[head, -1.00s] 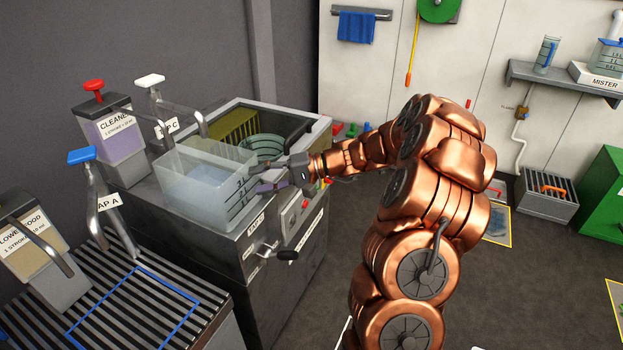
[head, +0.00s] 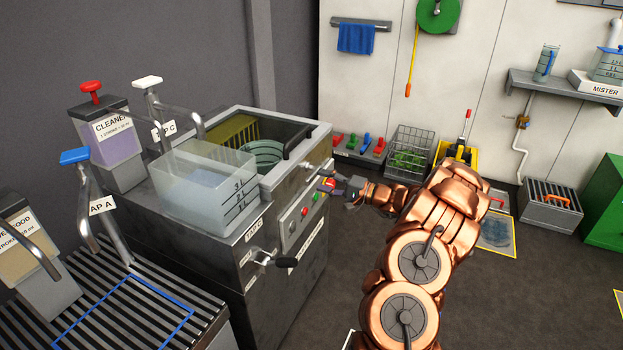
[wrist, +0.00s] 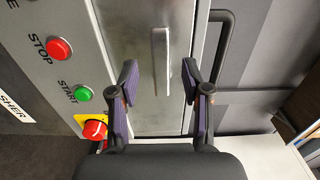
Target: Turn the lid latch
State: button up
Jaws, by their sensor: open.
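My gripper (wrist: 159,80) is open and empty, with one dark finger on either side of the bar's line. I cannot tell how far the fingertips are from the bar. In the head view my gripper (head: 328,184) is at the washer's upper front edge, by the controls, and partly hides them.
Beside the fingers are a red STOP button (wrist: 59,48), a green START button (wrist: 82,93) and a red knob on yellow (wrist: 94,129). A dark bar handle (wrist: 226,45) is at right. A clear water tank (head: 205,190) stands on the washer's near side.

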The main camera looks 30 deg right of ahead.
aim_at(314, 178)
jog(key=shift+x, duration=2.3)
grip_shut()
